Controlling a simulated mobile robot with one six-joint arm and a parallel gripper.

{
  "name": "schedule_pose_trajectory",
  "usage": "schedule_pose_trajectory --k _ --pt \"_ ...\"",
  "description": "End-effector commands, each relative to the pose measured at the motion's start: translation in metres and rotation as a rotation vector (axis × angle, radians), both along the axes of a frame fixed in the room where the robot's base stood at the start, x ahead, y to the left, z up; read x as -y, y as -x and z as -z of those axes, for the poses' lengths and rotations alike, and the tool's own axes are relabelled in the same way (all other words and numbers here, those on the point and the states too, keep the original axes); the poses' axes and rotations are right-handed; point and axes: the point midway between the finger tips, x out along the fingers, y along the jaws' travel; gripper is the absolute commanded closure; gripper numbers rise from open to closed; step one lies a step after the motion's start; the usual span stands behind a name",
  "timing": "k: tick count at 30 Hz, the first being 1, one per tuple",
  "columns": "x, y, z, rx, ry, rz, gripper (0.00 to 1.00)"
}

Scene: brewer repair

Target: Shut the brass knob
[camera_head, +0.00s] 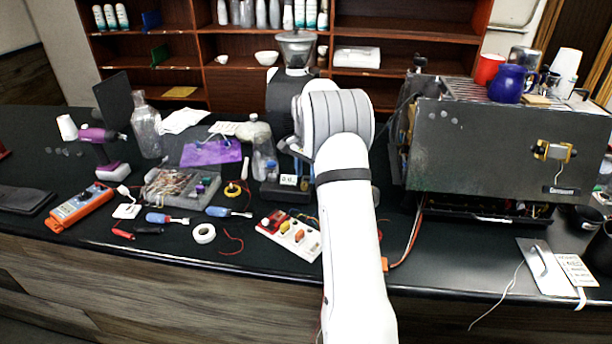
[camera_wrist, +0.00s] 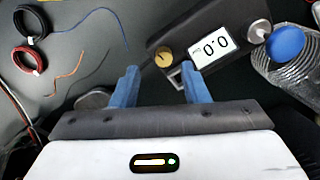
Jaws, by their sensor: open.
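In the wrist view, a small round brass knob (camera_wrist: 164,57) sits on a dark device with a lit 0.0 display (camera_wrist: 214,47). My gripper (camera_wrist: 159,70) is open, with its two blue fingers apart and nothing visible between them. The knob appears just beyond the fingertips, between their lines; I cannot tell the height gap. A brass-coloured fitting (camera_head: 552,150) is also on the front of the espresso machine (camera_head: 480,150).
A clear bottle with a blue cap (camera_wrist: 286,45) stands right of the device. A silver knob (camera_wrist: 259,30) is beside the display. Black and red wire coils (camera_wrist: 30,57) lie left. A switch board (camera_head: 290,235) and tools crowd the dark counter (camera_head: 85,225).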

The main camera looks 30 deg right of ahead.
Motion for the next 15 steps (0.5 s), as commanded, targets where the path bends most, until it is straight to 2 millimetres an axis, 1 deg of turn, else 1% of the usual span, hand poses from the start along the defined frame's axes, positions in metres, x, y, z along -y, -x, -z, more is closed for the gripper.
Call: schedule_pose_trajectory --k 1,6,10,15 --pt "0.0 0.0 -0.014 0.0 0.001 0.0 0.59" --pt "0.001 0.0 -0.038 -0.001 0.0 0.0 0.59" --pt "0.001 0.001 -0.047 -0.002 0.0 0.001 0.59" --pt "0.002 0.001 -0.047 -0.003 0.0 0.001 0.59"
